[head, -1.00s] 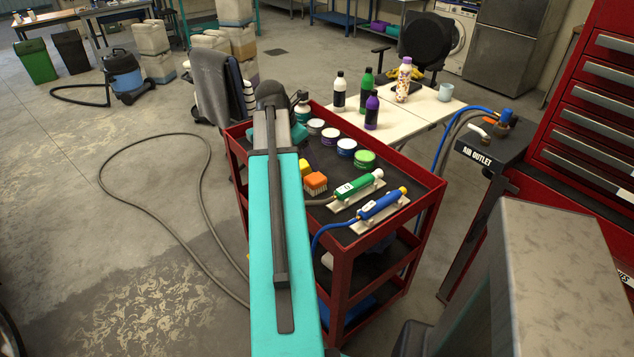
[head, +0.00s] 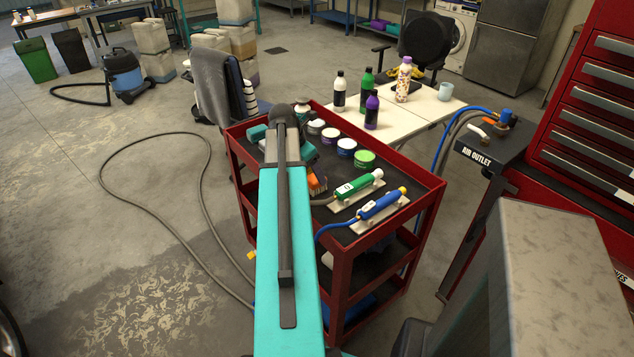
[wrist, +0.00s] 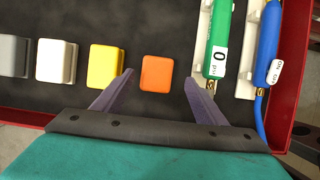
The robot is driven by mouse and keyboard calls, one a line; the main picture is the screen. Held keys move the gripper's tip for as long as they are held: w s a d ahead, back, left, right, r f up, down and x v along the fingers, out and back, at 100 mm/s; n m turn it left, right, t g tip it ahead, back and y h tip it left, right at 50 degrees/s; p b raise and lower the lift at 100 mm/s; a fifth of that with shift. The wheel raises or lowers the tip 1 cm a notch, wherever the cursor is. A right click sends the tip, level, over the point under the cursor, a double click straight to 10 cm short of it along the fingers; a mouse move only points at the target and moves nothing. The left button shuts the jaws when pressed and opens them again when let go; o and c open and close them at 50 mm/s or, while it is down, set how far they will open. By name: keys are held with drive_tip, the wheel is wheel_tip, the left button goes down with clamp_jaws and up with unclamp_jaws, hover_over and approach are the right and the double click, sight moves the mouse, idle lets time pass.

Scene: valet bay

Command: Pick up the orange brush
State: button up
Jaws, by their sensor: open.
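The orange brush (wrist: 157,73) lies on the dark top of the red cart, and in the wrist view its orange block shows between my fingers, near their tips. My gripper (wrist: 158,78) is open, with one finger on each side of the brush and a gap on both sides. The left finger lies between the orange brush and a yellow brush (wrist: 105,66). The right finger is close to the green tool's holder. In the head view the orange brush (head: 317,185) is partly hidden behind my arm.
A white brush (wrist: 56,61) and a grey brush (wrist: 13,57) lie further left. A green tool (wrist: 220,45) and a blue tool (wrist: 267,45) rest on pale holders at right. Several round tins stand behind. The red cart (head: 341,262) has a raised rim.

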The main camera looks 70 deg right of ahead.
sight(314, 178)
drive_tip(key=shift+p+x, duration=0.5)
drive_tip(key=shift+x, duration=1)
drive_tip(key=shift+w+x, duration=0.25)
drive_tip(key=shift+x, duration=0.8)
drive_tip(key=shift+d, duration=0.1)
drive_tip(key=c, duration=1.1)
drive_tip(key=shift+c, duration=0.2)
drive_tip(key=shift+r, duration=0.1)
drive_tip(key=shift+r+b, duration=0.6)
drive_tip(key=shift+r, duration=4.3)
